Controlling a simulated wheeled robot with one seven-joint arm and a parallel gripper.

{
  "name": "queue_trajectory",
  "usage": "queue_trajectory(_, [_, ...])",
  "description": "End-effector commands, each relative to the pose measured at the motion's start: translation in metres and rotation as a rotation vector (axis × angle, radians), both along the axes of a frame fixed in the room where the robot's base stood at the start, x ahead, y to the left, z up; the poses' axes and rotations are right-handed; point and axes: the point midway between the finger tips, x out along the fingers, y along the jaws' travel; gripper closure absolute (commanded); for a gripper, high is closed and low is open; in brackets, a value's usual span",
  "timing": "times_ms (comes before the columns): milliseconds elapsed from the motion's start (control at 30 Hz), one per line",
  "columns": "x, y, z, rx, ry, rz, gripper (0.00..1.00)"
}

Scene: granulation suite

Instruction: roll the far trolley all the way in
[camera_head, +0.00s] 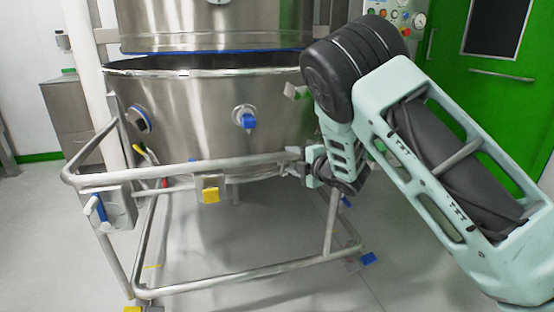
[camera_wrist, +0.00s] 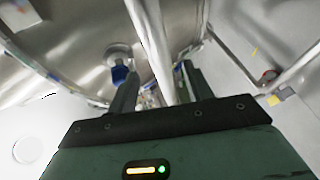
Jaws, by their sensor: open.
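The trolley (camera_head: 205,105) is a wide stainless steel bowl on a tubular frame with a push rail (camera_head: 190,170) around its near side. It is the only trolley in the head view. My gripper (camera_head: 302,172) is at the right end of the rail, partly hidden behind my wrist. In the wrist view, my open fingers (camera_wrist: 154,88) stand on either side of the steel rail (camera_wrist: 147,35), which runs between them. I cannot tell whether either finger touches it. The bowl's rim sits below a steel vessel (camera_head: 215,25) with a blue edge.
A steel cabinet (camera_head: 72,115) stands at the back left beside a white post (camera_head: 88,70). A green door (camera_head: 480,85) and a control panel (camera_head: 395,15) are at the back right. Grey floor (camera_head: 40,250) lies open at the near left.

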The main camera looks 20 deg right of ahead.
Motion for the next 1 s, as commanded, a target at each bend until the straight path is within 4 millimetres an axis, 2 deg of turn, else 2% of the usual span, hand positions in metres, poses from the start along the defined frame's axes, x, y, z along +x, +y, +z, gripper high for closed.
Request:
queue_trajectory(200, [0.040, 0.017, -0.010, 0.000, -0.001, 0.001, 0.50])
queue_trajectory(400, [0.064, 0.027, -0.014, -0.001, 0.000, 0.001, 0.50])
queue_trajectory(567, [0.071, 0.030, -0.014, 0.001, -0.001, 0.000, 0.50])
queue_trajectory(833, [0.072, 0.030, -0.014, 0.002, 0.001, -0.001, 0.50])
queue_trajectory(867, [0.072, 0.030, -0.014, 0.002, 0.001, -0.001, 0.55])
queue_trajectory(1000, [0.072, 0.030, -0.014, 0.002, 0.001, -0.001, 0.94])
